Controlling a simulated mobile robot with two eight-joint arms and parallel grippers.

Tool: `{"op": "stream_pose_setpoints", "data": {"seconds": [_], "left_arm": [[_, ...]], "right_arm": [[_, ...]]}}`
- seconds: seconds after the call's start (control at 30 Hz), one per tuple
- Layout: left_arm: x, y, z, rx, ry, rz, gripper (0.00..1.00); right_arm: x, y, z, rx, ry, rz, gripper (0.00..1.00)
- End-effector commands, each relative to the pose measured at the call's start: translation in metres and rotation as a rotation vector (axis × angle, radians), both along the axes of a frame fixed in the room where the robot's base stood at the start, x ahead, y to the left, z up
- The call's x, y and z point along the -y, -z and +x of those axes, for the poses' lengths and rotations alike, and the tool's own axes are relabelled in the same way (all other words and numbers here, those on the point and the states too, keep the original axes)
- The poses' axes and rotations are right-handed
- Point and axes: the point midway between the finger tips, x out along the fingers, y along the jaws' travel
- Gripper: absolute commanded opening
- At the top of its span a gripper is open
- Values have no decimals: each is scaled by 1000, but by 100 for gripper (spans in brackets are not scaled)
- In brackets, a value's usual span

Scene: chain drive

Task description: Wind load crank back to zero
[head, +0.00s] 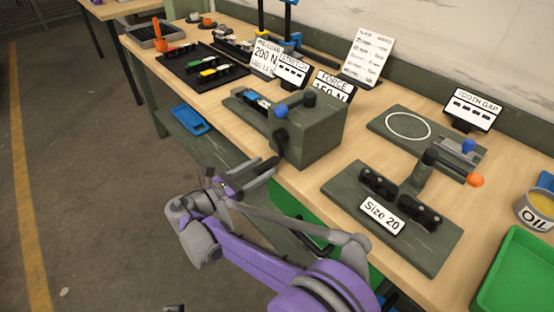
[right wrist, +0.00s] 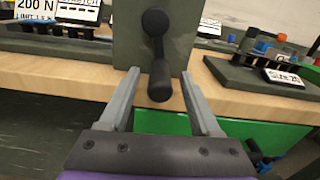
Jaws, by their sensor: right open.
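The load crank (head: 281,137) is black and sits on the end face of a dark green tester block (head: 318,135) at the bench's front edge. In the right wrist view the crank's round hub is at the top, and its arm and thick handle (right wrist: 160,80) hang down. My right gripper (head: 250,176) is open in front of the block. In its wrist view the two grey fingers (right wrist: 160,95) stand on either side of the handle, with a gap on both sides. Only a small dark piece, perhaps my left gripper, shows at the head view's bottom edge.
A Size 20 plate (head: 440,245) with black holders lies to the right, near a green bin (head: 520,275) and oil can (head: 537,209). Floor is free at left.

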Motion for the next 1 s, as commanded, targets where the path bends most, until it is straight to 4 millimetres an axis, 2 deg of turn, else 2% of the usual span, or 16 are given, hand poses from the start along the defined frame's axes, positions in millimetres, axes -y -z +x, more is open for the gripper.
{"op": "stream_pose_setpoints", "data": {"seconds": [0.1,0.3,0.7,1.0], "left_arm": [[0,3,0,-1,0,0,50],[0,6,0,-2,0,0,50],[0,6,1,-2,0,0,50],[0,6,1,-2,0,0,50]], "right_arm": [[20,1,14,-1,4,-1,64],[40,0,29,-1,0,1,64],[46,0,33,0,0,1,64],[45,0,33,0,-1,1,10]]}}
